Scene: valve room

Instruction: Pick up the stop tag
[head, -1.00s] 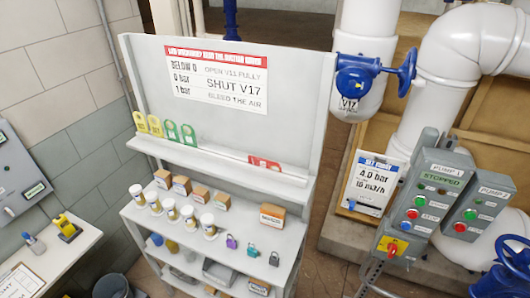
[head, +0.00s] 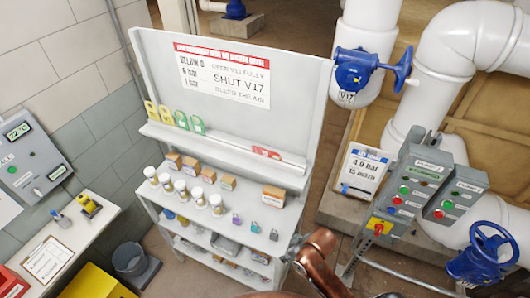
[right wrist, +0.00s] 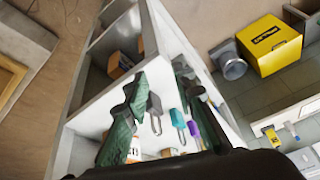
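Red tags (head: 266,152) stand at the right end of the ledge on the grey rack (head: 150,129). Their lettering is too small to read, so I cannot confirm which is the stop tag. Yellow tags (head: 151,110) and green tags (head: 197,125) stand at the ledge's left end. In the right wrist view my right gripper (right wrist: 160,75) is open, its two green fingers apart with nothing held. Padlocks on the rack show beyond and between the fingers. No red tag shows in that view. My left gripper is not in view.
Jars (head: 216,205), small boxes (head: 273,197) and padlocks (head: 254,227) stand on the rack shelf below the ledge. Pump control boxes (head: 418,185) and white pipes (head: 440,60) are at right. A side table (head: 100,212), a bucket (head: 131,262) and a yellow box (head: 95,284) are at left.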

